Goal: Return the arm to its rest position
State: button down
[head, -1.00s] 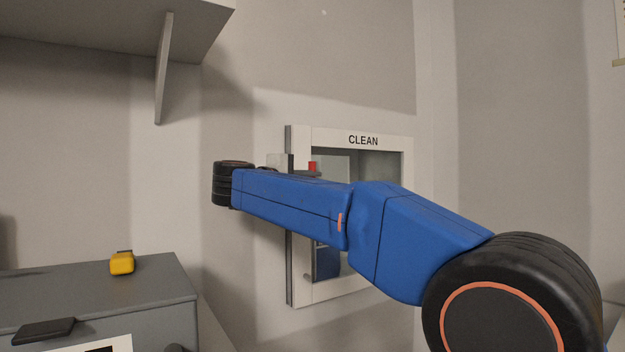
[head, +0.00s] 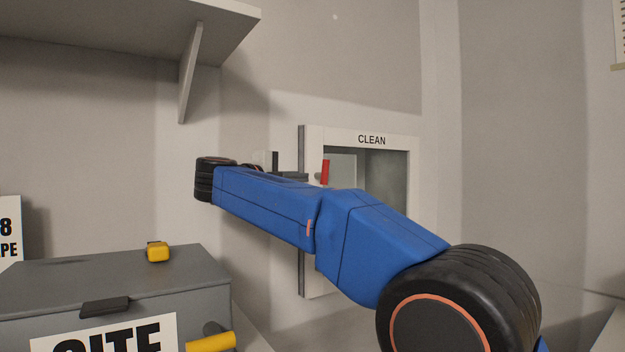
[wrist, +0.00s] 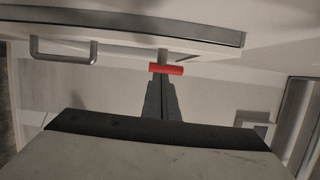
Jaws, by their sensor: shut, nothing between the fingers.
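My blue arm reaches from the lower right toward the left in the head view, its wrist bent back behind the forearm. My gripper (head: 304,176) is partly hidden by that forearm. In the wrist view my gripper (wrist: 162,80) shows two dark fingers closed together, with nothing between them. A small red piece (wrist: 166,69) lies just beyond the fingertips; whether they touch it I cannot tell. The red piece also shows in the head view (head: 325,172), in front of the white-framed compartment marked CLEAN (head: 410,140).
A grey box (head: 215,270) with a yellow item (head: 158,251) on its lid stands at lower left. A yellow handle-like part (head: 211,342) sticks out at its front. A shelf (head: 120,25) with a bracket (head: 189,75) hangs at upper left. A metal handle (wrist: 64,56) shows in the wrist view.

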jog(key=w+d+r+n+t+y, duration=0.2)
jog(key=d+r+n+t+y, duration=0.4)
jog(key=d+r, duration=0.3)
jog(key=s+d+f+n+y, duration=0.2)
jog(key=s+d+n+y, duration=0.25)
jog(key=n+y, duration=0.4)
jog(key=s+d+f+n+g+h, duration=0.1)
jog(key=s+d+f+n+g, duration=0.2)
jog(key=s+d+f, duration=0.6)
jog(key=s+d+f+n+g+h, duration=0.1)
jog(key=s+d+f+n+g, duration=0.3)
jog(key=s+f, duration=1.5)
jog(key=s+d+f+n+g+h, duration=0.2)
jog(key=s+d+f+g, duration=0.7)
jog(key=f, duration=1.7)
jog(key=s+d+n, duration=0.1)
jog(key=s+d, duration=0.4)
jog(key=shift+s+f+n, duration=0.25)
jog(key=shift+f+n, duration=0.05)
jog(key=shift+n, duration=0.05)
